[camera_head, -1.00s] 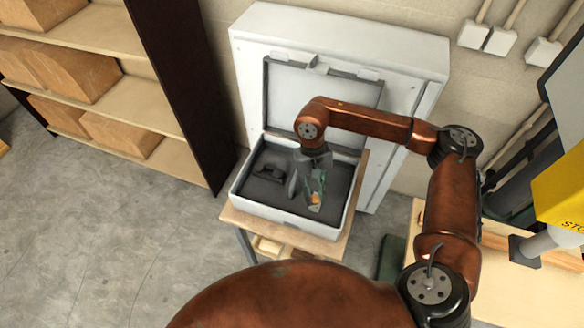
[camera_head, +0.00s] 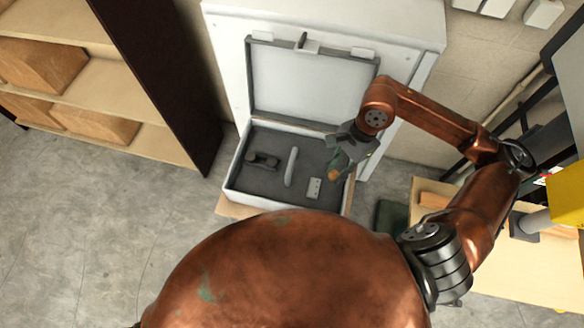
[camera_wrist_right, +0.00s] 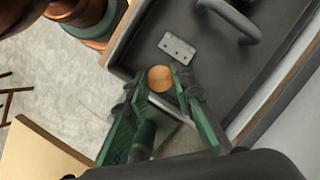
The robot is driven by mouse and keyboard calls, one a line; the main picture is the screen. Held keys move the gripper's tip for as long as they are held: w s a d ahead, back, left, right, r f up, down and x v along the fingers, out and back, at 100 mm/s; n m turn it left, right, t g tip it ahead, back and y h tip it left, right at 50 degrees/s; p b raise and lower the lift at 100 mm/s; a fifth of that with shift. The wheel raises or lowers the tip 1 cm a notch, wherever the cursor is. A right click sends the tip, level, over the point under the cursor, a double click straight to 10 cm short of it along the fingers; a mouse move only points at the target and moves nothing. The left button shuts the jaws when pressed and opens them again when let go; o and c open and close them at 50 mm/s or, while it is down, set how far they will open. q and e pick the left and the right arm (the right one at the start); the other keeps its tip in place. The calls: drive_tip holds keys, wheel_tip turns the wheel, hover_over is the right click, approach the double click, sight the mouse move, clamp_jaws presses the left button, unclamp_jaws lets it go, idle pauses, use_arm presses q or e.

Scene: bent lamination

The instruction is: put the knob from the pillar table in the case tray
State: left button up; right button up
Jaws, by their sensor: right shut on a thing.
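The knob (camera_head: 334,175) is a small round orange-copper piece at the tips of my right gripper (camera_head: 345,160). In the right wrist view, the knob (camera_wrist_right: 160,78) sits between the two green finger pads, which are shut on it. The case tray (camera_head: 300,206) is an open case with dark grey lining and a raised lid. The knob is over the right part of the tray; its exact height is hard to tell. My left gripper is not in view.
In the tray lie a dark piece (camera_head: 262,160), a grey handle (camera_head: 291,167) and a small plate with holes (camera_head: 314,188), also in the wrist view (camera_wrist_right: 177,46). A white cabinet (camera_head: 415,35) stands behind. A wooden table (camera_head: 480,268) is at right, shelves (camera_head: 100,65) at left.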

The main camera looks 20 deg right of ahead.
drive_tip(key=w+d+f+m+p, duration=0.1)
drive_tip(key=w+f, duration=0.1)
drive_tip(key=w, duration=0.1)
drive_tip(key=w+d+f+m+p, duration=0.1)
drive_tip(key=w+d+f, duration=0.1)
drive_tip(key=w+f, duration=0.1)
drive_tip(key=w+d+f+m+p, duration=0.1)
drive_tip(key=w+f, duration=0.1)
drive_tip(key=w, duration=0.2)
drive_tip(key=shift+d+f+m+t, duration=0.15)
drive_tip(key=shift+m+t, duration=0.15)
drive_tip(key=shift+t, duration=0.1)
drive_tip(key=shift+w+d+f, duration=0.15)
drive_tip(key=shift+w+f, duration=0.4)
drive_tip(key=shift+f, duration=0.15)
wheel_tip(320, 180, down, 3)
drive_tip(key=shift+r+p, duration=0.1)
drive_tip(key=shift+p, duration=0.55)
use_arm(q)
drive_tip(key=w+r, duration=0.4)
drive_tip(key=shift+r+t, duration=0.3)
use_arm(e)
drive_tip(key=shift+f, duration=0.2)
drive_tip(key=shift+f, duration=0.1)
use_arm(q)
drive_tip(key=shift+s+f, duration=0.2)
use_arm(e)
drive_tip(key=o, duration=0.7)
